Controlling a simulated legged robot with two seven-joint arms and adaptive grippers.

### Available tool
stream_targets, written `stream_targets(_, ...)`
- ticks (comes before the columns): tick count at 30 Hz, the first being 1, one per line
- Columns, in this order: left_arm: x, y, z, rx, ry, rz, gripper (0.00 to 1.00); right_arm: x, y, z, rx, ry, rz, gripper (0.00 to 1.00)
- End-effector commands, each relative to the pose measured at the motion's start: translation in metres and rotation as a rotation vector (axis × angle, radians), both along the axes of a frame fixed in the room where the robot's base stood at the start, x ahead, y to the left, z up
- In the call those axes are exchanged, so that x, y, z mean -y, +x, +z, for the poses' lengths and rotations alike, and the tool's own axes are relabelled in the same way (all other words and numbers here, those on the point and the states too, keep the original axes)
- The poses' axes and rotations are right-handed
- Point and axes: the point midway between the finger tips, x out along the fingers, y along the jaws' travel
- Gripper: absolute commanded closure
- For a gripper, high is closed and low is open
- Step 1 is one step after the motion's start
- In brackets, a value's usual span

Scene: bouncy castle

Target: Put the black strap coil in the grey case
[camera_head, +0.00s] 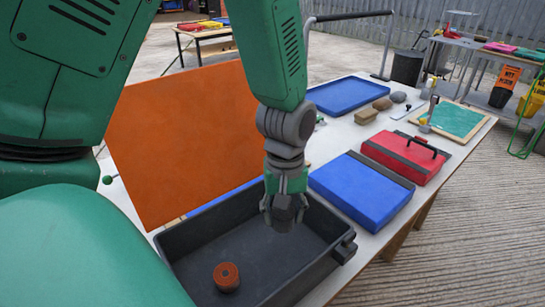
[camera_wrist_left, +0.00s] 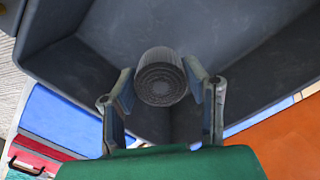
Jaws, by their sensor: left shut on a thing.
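The black strap coil (camera_wrist_left: 160,78) is a dark round roll between the two fingers of my left gripper (camera_wrist_left: 163,92) in the left wrist view. In the head view my left gripper (camera_head: 284,212) points down over the open grey case (camera_head: 180,240), inside its outline near the back right part. The coil shows there as a dark shape at the fingertips (camera_head: 285,216). I cannot tell whether it touches the case floor. A small orange-brown roll (camera_head: 227,277) stands on the case floor at the front. My right gripper is not in view.
An orange panel (camera_head: 185,140) stands upright behind the case. To the right on the white table are a blue case (camera_head: 362,190), a red toolbox (camera_head: 405,157), and a blue tray (camera_head: 348,95). A green board (camera_head: 455,119) lies farther right.

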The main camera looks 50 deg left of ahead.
Motion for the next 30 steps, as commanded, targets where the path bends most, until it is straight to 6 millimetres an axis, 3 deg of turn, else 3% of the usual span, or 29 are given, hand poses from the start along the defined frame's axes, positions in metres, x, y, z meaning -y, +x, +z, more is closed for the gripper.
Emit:
stream_targets(3,-0.001,-0.001,-0.024,-0.003,-0.003,0.001,1.0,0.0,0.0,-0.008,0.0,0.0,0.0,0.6)
stream_targets(10,-0.002,-0.001,-0.041,-0.002,-0.004,0.002,1.0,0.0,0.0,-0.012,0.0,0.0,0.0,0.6)
stream_targets(16,-0.001,-0.001,-0.069,-0.002,-0.003,0.001,1.0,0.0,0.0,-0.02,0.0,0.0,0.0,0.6)
stream_targets(26,-0.002,0.0,-0.071,0.0,-0.003,0.001,1.0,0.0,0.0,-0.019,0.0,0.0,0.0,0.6)
stream_targets(27,-0.002,0.0,-0.072,0.0,-0.003,0.001,0.53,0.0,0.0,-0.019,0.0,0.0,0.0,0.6)
stream_targets(28,-0.001,0.0,-0.071,0.0,-0.003,0.001,0.42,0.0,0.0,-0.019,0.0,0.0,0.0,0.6)
stream_targets(30,-0.002,0.0,-0.071,0.0,-0.003,0.001,0.39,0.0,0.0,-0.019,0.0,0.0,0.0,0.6)
